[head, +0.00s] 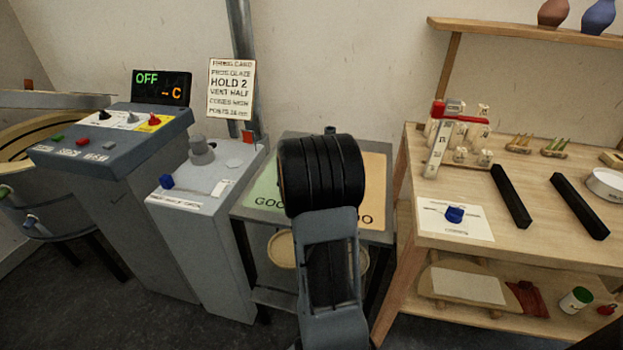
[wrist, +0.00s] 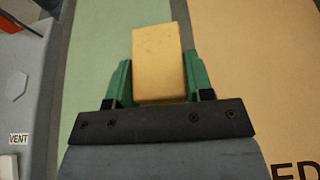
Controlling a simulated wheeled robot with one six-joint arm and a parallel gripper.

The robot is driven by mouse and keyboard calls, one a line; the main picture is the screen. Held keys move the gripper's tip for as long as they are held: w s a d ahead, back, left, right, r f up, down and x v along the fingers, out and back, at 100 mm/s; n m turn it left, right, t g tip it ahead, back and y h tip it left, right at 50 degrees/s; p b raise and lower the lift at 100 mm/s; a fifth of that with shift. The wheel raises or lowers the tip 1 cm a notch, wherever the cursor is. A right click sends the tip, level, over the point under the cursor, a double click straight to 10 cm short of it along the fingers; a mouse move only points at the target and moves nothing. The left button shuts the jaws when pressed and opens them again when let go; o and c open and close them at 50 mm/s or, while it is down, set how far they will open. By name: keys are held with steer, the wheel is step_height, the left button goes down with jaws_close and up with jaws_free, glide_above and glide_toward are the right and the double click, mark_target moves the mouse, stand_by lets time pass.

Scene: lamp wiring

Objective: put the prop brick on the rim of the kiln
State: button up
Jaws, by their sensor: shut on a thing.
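The prop brick (wrist: 158,62), a pale yellow block, shows in the wrist view between the two green fingers of my gripper (wrist: 157,80). My gripper is shut on it and holds it over a table with green and tan halves. I cannot tell its height above the table. In the head view my black and grey arm hides the gripper and the brick. The kiln (head: 22,172) stands at the far left, partly cut off by the frame. Its pale rim (head: 28,127) shows beneath a raised lid (head: 50,99), partly hidden by the control box.
A control box (head: 115,135) with a display reading OFF stands beside the kiln. A grey vent box (head: 205,185) stands between it and the sorting table (head: 262,190). At right a wooden bench (head: 470,190) carries black bars and small pieces.

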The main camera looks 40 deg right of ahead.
steer(key=f, duration=0.1)
steer(key=d+f, duration=0.1)
steer(key=f, duration=0.1)
steer(key=shift+w+f+b, duration=0.1)
steer(key=shift+f+b, duration=0.05)
steer(key=shift+b, duration=0.25)
steer(key=shift+a+f, duration=0.1)
steer(key=shift+f, duration=0.25)
steer(key=shift+f+b, duration=0.2)
steer(key=shift+b, duration=0.1)
steer(key=o, duration=0.9)
steer(key=shift+o, duration=0.2)
